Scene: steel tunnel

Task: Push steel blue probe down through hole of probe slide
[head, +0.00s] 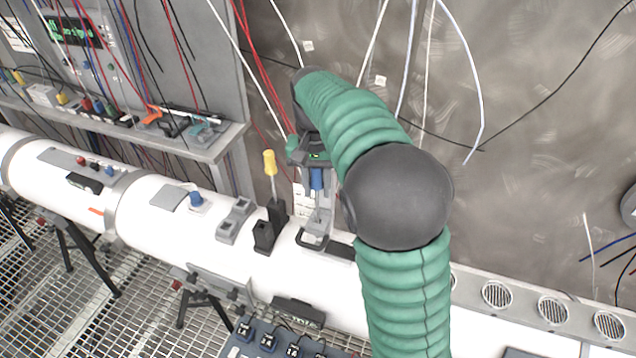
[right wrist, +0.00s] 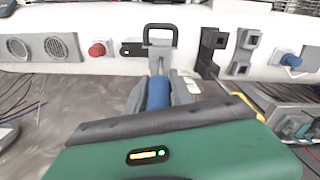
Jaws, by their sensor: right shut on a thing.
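The steel blue probe (head: 317,179) is upright in my right gripper (head: 316,186), above the white pipe. In the right wrist view the blue probe (right wrist: 158,92) sits between the two grey fingers of my right gripper (right wrist: 159,98), which are shut on it. The grey probe slide (head: 319,222) stands just below, with a dark loop handle at its front. The slide (right wrist: 159,54) also shows in the right wrist view, in line with the probe. The probe's lower tip and the hole are hidden, so I cannot tell how deep it is. My left gripper is not in view.
Grey square sockets (head: 235,221) and a blue knob (head: 196,199) are farther left on the white pipe (head: 150,212). Cables hang along the wall behind.

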